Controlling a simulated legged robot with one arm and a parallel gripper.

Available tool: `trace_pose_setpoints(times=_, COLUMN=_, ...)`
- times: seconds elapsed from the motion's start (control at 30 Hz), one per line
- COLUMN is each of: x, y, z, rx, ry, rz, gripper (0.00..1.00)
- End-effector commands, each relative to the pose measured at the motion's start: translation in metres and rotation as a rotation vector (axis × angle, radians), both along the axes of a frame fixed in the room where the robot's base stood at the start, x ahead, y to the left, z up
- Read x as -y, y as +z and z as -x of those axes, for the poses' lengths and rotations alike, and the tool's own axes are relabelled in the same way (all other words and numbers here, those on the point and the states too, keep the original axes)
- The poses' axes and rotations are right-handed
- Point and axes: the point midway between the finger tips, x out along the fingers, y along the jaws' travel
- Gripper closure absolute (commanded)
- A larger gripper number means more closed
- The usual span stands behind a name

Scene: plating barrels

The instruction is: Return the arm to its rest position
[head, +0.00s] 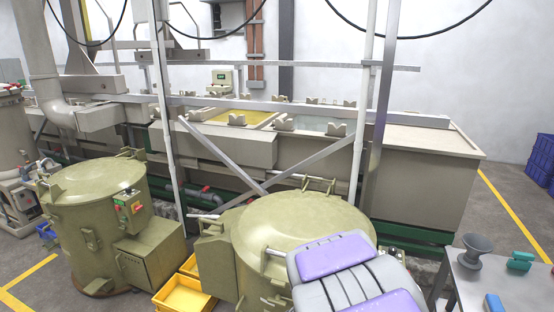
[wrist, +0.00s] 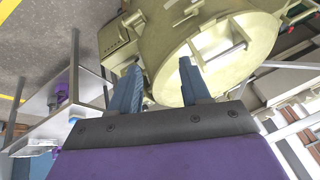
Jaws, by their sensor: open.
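My gripper (wrist: 161,70) shows in the wrist view with its two blue fingers apart and nothing between them. Beyond the fingers is an olive-green barrel (wrist: 212,58) with a round lid and handle. The same kind of barrel (head: 300,225) stands at bottom centre in the head view. A purple and grey part of my own body covers its lower right in that view. My gripper's fingers do not show in the head view. I cannot tell how far the fingers are from the barrel.
A second green barrel (head: 95,210) stands at left, with yellow crates (head: 185,296) between the barrels. A plating line (head: 420,165) runs behind. At right, a metal table (head: 465,285) holds a grey funnel-like cup (head: 477,250) and a teal object (head: 520,261). Blue crates (head: 541,160) stand far right.

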Motion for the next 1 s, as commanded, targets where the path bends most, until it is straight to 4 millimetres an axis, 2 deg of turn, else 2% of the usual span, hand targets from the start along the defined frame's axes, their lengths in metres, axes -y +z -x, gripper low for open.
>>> trace_pose_setpoints(times=0.03, x=0.004, y=0.012, z=0.018, rx=-0.027, ry=0.028, rz=0.002, gripper=0.53)
trace_pose_setpoints(times=0.33, x=0.023, y=0.049, z=0.143, rx=-0.258, ry=0.245, rz=0.03, gripper=0.53)
trace_pose_setpoints(times=0.7, x=0.044, y=0.077, z=0.304, rx=-0.52, ry=0.537, rz=0.06, gripper=0.53)
trace_pose_setpoints(times=0.83, x=0.05, y=0.08, z=0.343, rx=-0.584, ry=0.607, rz=0.07, gripper=0.53)
trace_pose_setpoints(times=0.9, x=0.052, y=0.081, z=0.355, rx=-0.606, ry=0.631, rz=0.072, gripper=0.53)
trace_pose_setpoints(times=1.0, x=0.054, y=0.082, z=0.363, rx=-0.62, ry=0.647, rz=0.078, gripper=0.53)
